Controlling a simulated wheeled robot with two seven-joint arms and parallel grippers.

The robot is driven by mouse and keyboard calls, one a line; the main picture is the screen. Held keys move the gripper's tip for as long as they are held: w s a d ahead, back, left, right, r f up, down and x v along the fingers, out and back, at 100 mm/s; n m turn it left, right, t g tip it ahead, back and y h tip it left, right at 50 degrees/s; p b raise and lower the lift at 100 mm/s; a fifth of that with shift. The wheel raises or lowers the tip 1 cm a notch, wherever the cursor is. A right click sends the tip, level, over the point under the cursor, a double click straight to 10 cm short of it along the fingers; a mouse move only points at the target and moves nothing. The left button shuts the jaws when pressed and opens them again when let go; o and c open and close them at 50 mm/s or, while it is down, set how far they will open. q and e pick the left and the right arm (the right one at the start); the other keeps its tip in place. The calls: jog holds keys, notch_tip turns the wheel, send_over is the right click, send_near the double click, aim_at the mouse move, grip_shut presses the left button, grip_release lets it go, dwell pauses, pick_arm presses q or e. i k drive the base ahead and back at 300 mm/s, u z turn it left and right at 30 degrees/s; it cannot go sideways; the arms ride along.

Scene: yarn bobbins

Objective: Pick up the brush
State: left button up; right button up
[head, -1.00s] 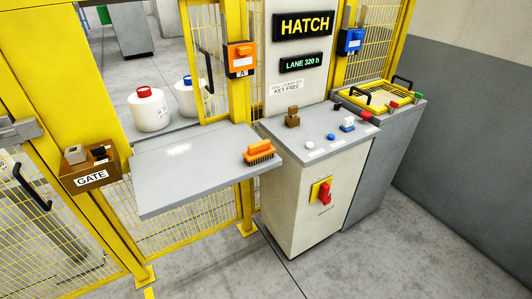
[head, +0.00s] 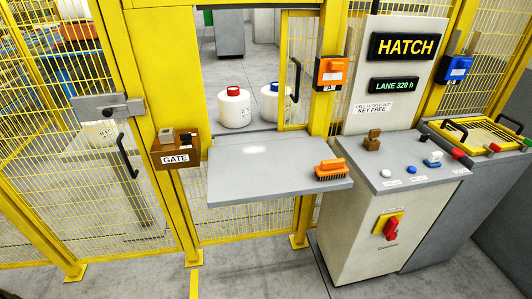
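An orange brush (head: 332,168) with dark bristles lies near the right end of a grey shelf (head: 255,184) in front of the hatch opening. Its bristles face down and its orange handle is on top. Nothing touches it from above. Neither of my grippers shows in the head view.
Two white bobbins, one with a red top (head: 234,108) and one with a blue top (head: 270,101), stand behind the opening. A control cabinet (head: 362,225) with buttons and a red switch stands right of the shelf. A brown GATE box (head: 175,152) is on the left post. Yellow mesh fencing surrounds this.

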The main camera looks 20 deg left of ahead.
aim_at(334, 168)
jog(key=z, duration=1.6)
jog(key=i, duration=2.85)
jog(key=u, duration=3.2)
